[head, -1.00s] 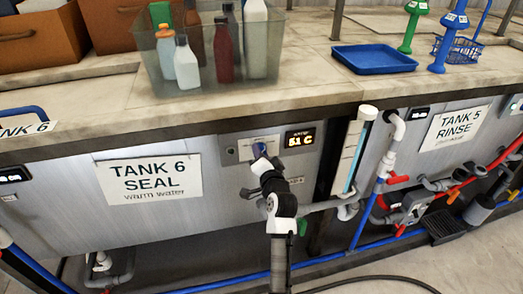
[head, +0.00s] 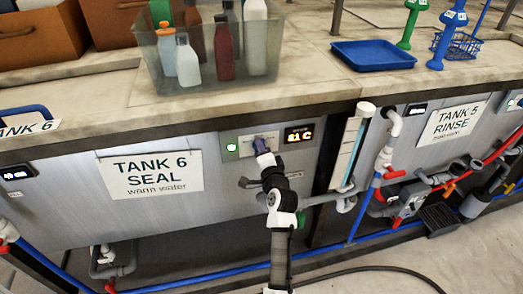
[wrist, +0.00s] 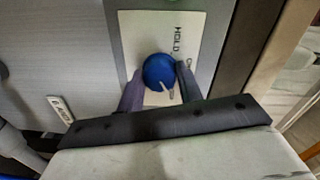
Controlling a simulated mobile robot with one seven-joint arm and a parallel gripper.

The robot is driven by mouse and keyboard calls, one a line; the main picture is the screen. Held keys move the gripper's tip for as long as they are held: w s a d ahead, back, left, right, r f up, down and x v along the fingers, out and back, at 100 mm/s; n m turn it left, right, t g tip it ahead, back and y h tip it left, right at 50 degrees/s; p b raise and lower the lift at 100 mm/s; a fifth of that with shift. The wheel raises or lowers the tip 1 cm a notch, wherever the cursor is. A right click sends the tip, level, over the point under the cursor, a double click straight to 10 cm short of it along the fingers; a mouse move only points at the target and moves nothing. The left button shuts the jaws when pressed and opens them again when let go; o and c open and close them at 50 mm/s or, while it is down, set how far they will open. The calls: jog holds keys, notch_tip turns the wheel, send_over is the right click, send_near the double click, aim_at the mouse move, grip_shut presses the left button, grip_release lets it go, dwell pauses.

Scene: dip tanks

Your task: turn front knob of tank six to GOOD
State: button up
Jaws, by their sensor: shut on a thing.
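The front knob (wrist: 158,70) of tank six is a round blue knob with a pale pointer mark at its lower right in the wrist view. It sits on a light plate (wrist: 133,30) lettered HOLD; a second label is cut off, so I cannot read GOOD. My gripper (wrist: 160,88) is shut on the knob, one finger on each side. In the head view my gripper (head: 264,146) covers most of the knob, on the front panel right of the TANK 6 SEAL sign (head: 155,176).
A clear bin of bottles (head: 155,75) stands on the counter above. A sight tube (head: 350,150) and pipes (head: 385,150) lie to the right.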

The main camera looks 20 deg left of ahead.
jog(key=o, duration=1)
jog(key=b+v, duration=0.4)
jog(key=v, duration=1)
jog(key=shift+w, duration=0.1)
